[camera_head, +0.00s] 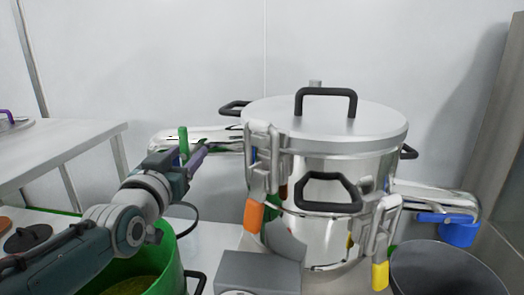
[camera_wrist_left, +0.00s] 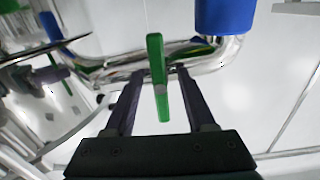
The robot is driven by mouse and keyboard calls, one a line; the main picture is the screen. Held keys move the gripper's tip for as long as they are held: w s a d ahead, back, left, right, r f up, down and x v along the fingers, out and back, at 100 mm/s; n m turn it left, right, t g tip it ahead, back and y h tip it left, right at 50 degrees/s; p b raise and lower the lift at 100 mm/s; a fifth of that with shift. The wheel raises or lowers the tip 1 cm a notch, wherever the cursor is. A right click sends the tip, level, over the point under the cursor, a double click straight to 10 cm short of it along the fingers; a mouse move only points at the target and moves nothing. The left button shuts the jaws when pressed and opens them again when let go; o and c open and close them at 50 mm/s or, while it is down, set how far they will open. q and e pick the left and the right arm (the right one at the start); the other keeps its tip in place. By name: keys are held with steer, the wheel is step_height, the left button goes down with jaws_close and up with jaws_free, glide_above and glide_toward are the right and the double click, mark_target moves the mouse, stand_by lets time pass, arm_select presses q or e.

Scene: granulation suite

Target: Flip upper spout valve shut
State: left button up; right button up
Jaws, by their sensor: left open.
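The upper spout (camera_head: 218,134) is a shiny metal pipe reaching left from the steel vessel (camera_head: 330,165). A green valve lever (camera_head: 184,138) stands upright at this spout. My left gripper (camera_head: 198,157) is open at the lever. In the left wrist view the green lever (camera_wrist_left: 155,50) shows between the two spread fingers of the gripper (camera_wrist_left: 158,75), with room on both sides. The spout (camera_wrist_left: 203,52) passes behind it, with a blue end piece (camera_wrist_left: 225,15) at the right. I cannot tell if the fingers touch the lever. My right gripper is out of view.
A lower spout (camera_head: 435,197) with a blue end (camera_head: 459,233) juts out right. Clamps with orange (camera_head: 254,215) and yellow (camera_head: 380,276) grips flank the vessel. A green bucket (camera_head: 172,262) stands below my left arm; a dark grey bucket (camera_head: 440,270) is at right.

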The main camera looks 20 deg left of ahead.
arm_select(q)
steer(key=shift+s, duration=0.2)
steer(key=p+v, duration=0.3)
steer(key=v, duration=0.6)
steer(key=shift+s+p, duration=0.3)
steer(key=shift+p, duration=0.05)
